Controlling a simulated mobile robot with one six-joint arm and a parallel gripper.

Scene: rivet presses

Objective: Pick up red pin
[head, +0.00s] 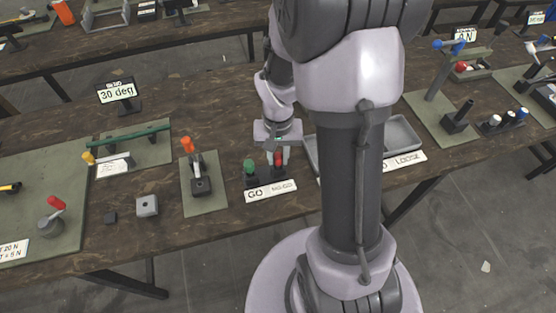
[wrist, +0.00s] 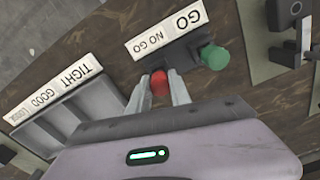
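The red pin (wrist: 159,83) has a rounded red head and stands in a dark holder behind the GO / NO GO label. In the head view its red head (head: 278,161) shows between the fingers. My gripper (wrist: 160,80) is lowered over it, one finger on each side. The fingers are apart and look open, with little room beside the head; contact is not clear. The green pin (wrist: 215,57) stands beside it in the same holder, to the right in the wrist view and to the left in the head view (head: 250,167). The red pin's lower part is hidden.
The GO / NO GO label (head: 270,191) lies at the table's front edge. A grey sorting tray (wrist: 72,122), labelled TIGHT, GOOD and LOOSE, is close by, partly hidden by my arm in the head view. A small press with an orange knob (head: 187,145) stands left of the pins.

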